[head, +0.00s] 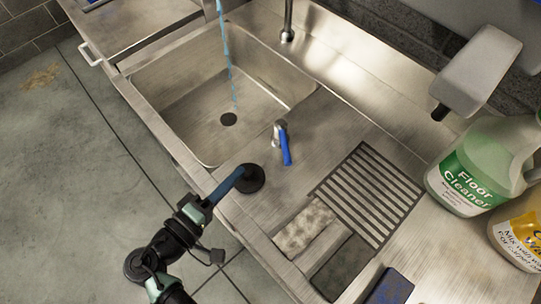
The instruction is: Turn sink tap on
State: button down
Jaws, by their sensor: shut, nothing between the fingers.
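The sink tap has a metal handle base with a blue lever (285,148) on the counter at the near right corner of the basin. A thin blue stream of water (228,60) runs down into the steel sink basin (180,105), above the dark drain. My gripper (239,172) reaches in from the lower left. Its blue fingers are shut and empty, over the counter's front part beside a black round disc (254,180). The gripper is to the left of and below the lever, apart from it. Whether the fingertips touch the disc is unclear.
A ribbed drain grate (370,190), a pale pad (304,228) and a dark pad (343,266) lie right of the gripper. A Floor Cleaner jug (470,172) and a yellow-labelled bottle (520,240) stand at the right. A dispenser (480,68) hangs on the wall.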

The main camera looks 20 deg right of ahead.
aim_at(285, 159)
jog(key=p+x, duration=0.1)
jog(key=x, duration=0.5)
jog(key=shift+r, duration=0.1)
jog(key=d, duration=0.2)
jog(key=s+d+p, duration=0.1)
jog(key=shift+d+f, duration=0.1)
jog(key=shift+f, duration=0.25)
jog(key=shift+d+f, duration=0.15)
jog(key=shift+d, duration=0.15)
jog(key=shift+s+d+f, duration=0.1)
jog(key=shift+s+d, duration=0.35)
jog(key=shift+d, duration=0.15)
jog(key=shift+s+d, duration=0.25)
jog(key=shift+d, duration=0.35)
jog(key=shift+a, duration=0.1)
